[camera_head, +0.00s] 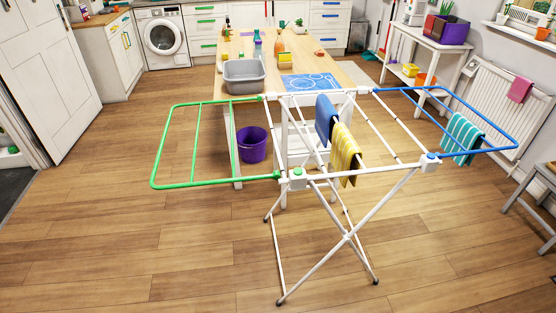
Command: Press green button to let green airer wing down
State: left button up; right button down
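A white folding airer (347,237) stands upright on the wooden floor in front of me. Its green wing (193,145) is spread out to the left, about level with the airer's top. A round green button (298,171) sits on the white block at the near left corner. The blue wing (497,130) is spread to the right, with a blue button (431,155) at the near right corner. A blue cloth (325,118) and a yellow cloth (345,152) hang on the middle rails, and a striped teal towel (462,138) on the blue wing. Neither gripper is in view.
A wooden table (345,72) with a grey tub (243,76) stands just behind the airer. A purple bucket (252,143) is on the floor by it. A stool (537,195) is at the right edge. The floor at front and left is clear.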

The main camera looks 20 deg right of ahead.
aim_at(297, 171)
jog(key=i+j+z, duration=0.3)
jog(key=j, duration=0.3)
jog(key=i+j+z, duration=0.35)
jog(key=j, duration=0.3)
jog(key=i+j+z, duration=0.15)
jog(key=j, duration=0.2)
jog(key=j+z, duration=0.15)
jog(key=j, duration=0.2)
